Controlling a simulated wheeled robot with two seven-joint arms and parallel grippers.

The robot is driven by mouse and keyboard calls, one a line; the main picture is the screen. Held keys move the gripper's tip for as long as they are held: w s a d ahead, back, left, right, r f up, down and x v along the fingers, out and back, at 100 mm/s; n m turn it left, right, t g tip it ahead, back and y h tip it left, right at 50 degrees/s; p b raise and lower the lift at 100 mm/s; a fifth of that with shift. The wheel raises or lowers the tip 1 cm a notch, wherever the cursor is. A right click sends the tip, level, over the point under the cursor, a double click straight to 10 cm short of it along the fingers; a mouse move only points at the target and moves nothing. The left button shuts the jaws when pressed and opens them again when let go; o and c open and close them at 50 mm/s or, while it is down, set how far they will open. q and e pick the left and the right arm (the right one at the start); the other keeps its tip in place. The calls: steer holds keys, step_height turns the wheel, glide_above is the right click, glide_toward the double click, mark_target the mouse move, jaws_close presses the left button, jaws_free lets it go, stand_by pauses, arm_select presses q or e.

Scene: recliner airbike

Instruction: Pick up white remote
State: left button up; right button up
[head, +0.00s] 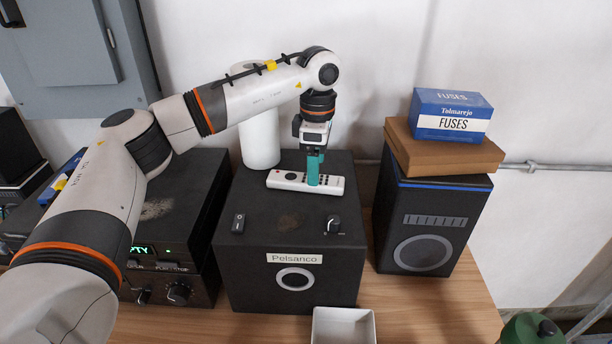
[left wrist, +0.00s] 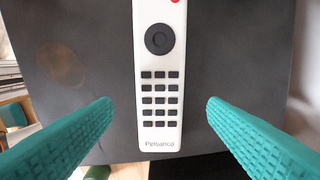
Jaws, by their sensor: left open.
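The white remote (head: 290,180) lies flat on top of the black Pelsanco box (head: 270,212), with its long side running left to right in the head view. In the left wrist view the remote (left wrist: 159,70) has dark buttons, a round dark pad and a red button at the top edge. My left gripper (head: 314,180) points down over the right part of the remote. Its teal fingers (left wrist: 158,110) are open, one on each side of the remote with a gap to each. My right gripper is not in view.
A small white tray (head: 343,310) is in front. A black speaker (head: 428,225) at right carries a brown box (head: 443,152) and a blue fuses box (head: 450,115). Black audio units (head: 170,215) stand at left.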

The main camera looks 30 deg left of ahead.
mark_target(306, 182)
arm_select(q)
steer(key=shift+a+f+p, duration=0.1)
steer(key=shift+f+p, duration=0.45)
steer(key=shift+f, duration=1.15)
steer(key=c, duration=1.1)
